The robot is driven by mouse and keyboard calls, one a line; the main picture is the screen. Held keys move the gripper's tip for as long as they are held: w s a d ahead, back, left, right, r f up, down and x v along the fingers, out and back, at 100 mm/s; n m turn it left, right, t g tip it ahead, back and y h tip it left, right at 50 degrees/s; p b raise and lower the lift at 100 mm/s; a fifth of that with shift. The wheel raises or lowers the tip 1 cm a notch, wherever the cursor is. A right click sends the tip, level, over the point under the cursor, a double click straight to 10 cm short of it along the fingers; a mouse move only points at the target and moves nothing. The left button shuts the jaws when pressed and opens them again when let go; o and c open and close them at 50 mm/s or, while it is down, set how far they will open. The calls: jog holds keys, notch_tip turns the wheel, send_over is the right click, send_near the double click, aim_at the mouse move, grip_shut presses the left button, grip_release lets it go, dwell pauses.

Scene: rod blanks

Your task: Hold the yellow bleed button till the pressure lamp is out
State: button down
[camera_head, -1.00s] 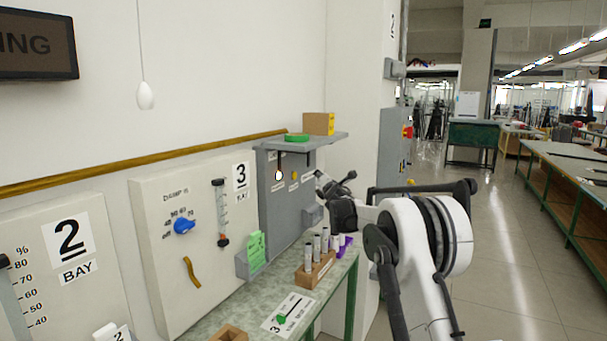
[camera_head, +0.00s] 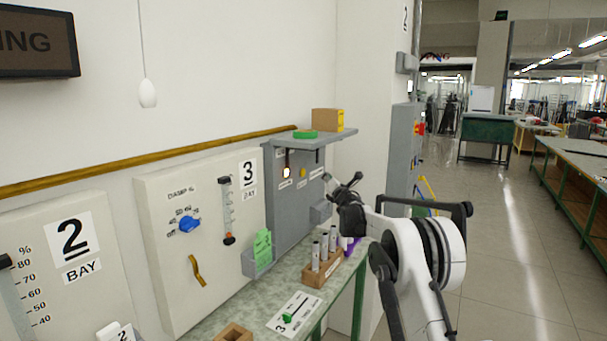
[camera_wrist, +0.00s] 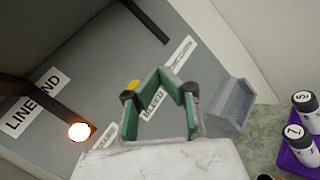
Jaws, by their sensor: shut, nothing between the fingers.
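The yellow bleed button (camera_head: 303,173) is on the grey panel (camera_head: 290,212) at the back. It also shows in the wrist view (camera_wrist: 133,85), just left of my fingers and partly behind them, near the BLEED label (camera_wrist: 153,103). The pressure lamp (camera_head: 286,172) left of the button glows bright orange-white, also in the wrist view (camera_wrist: 79,131). My gripper (camera_head: 341,184) is right of the button in the head view, with a gap between them in the picture. Its green-padded fingers (camera_wrist: 160,75) are shut and empty, pointing at the panel. I see no clear contact with the button.
A grey holder (camera_wrist: 232,105) sticks out right of my fingers. Below stand a wooden rod block (camera_head: 322,272) and a purple holder (camera_wrist: 297,160).

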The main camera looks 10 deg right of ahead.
aim_at(305, 170)
jog(key=w+a+p, duration=0.1)
jog(key=w+a, duration=0.3)
jog(key=a, duration=0.2)
jog(key=shift+w, duration=0.3)
jog(key=shift+w+a, duration=0.15)
jog(key=shift+a, duration=0.05)
dwell(1.2)
jog(key=shift+w+a, duration=0.15)
jog(key=shift+a, duration=0.05)
jog(key=shift+w+a, duration=0.2)
jog(key=shift+a, duration=0.1)
dwell(2.3)
jog(key=shift+d, duration=0.1)
dwell(1.1)
jog(key=shift+s+d+b, duration=0.5)
jog(key=shift+d, duration=0.05)
